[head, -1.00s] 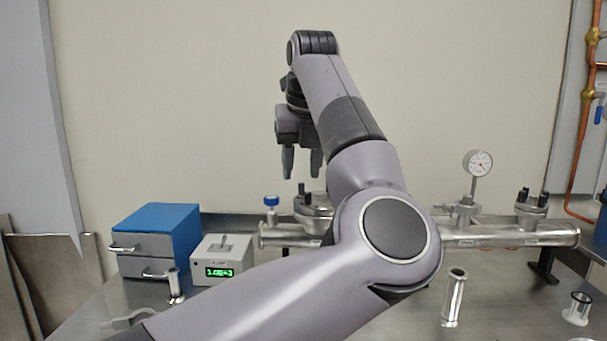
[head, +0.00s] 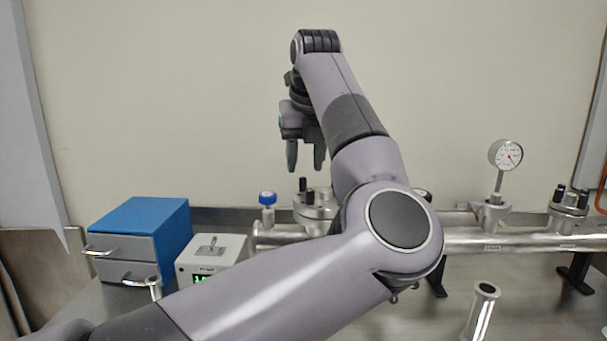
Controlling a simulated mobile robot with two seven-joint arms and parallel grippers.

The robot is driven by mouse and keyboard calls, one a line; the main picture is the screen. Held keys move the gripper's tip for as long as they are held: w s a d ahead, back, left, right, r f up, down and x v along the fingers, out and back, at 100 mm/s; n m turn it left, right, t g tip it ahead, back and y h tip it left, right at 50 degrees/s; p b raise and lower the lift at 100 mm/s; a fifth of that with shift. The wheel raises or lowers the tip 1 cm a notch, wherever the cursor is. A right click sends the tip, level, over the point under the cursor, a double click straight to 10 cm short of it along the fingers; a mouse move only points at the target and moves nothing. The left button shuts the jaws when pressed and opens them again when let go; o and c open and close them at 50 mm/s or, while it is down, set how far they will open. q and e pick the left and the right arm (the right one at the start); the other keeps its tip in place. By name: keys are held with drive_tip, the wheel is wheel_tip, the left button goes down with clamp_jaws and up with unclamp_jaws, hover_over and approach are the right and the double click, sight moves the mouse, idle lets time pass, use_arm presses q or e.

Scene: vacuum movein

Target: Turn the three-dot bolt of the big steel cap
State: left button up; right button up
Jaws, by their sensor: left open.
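A steel flanged cap (head: 314,211) with dark upright bolts stands on the left part of the steel pipe, partly hidden behind my left arm. A second steel cap (head: 568,203) with dark bolts stands at the pipe's right end. Dot marks on the bolts are too small to make out. My left gripper (head: 306,158) is open and empty, its fingers pointing down. In the picture it hangs just above the left cap, apart from it; its depth relative to the cap is hard to tell. My right gripper is not in view.
The steel pipe (head: 520,241) runs along the back of the bench, with a gauge (head: 506,155) and a blue-knobbed valve (head: 267,204). A blue-topped drawer box (head: 140,235) and a grey meter box (head: 213,256) are at left. A loose steel tube (head: 482,312) stands at front right.

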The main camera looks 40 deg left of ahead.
sight(303, 178)
use_arm(q)
drive_tip(key=x, duration=0.4)
clamp_jaws()
